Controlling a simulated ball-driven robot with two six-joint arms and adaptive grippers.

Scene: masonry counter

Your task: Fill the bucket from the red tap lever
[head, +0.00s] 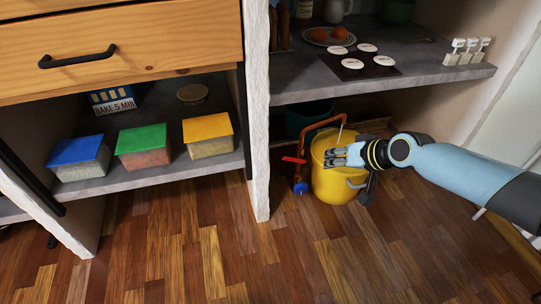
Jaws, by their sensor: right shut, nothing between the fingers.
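The yellow bucket (332,188) stands upright on the wood floor under the counter at right, partly covered by my right arm. An orange-brown pipe (322,124) rises at its left and bends over its top. The red tap lever (293,160) sticks out to the left of the pipe, with a blue round knob (301,188) lower down. My right gripper (332,157) is shut and empty, in front of the bucket's upper part and to the right of the red lever, apart from it. The water level inside the bucket cannot be made out. My left gripper is out of view.
A white post (257,130) stands left of the tap. The grey counter (305,88) above holds a plate, white-topped jars and small white items. A left shelf (100,187) holds blue-, green- and yellow-lidded boxes. The floor in front is clear.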

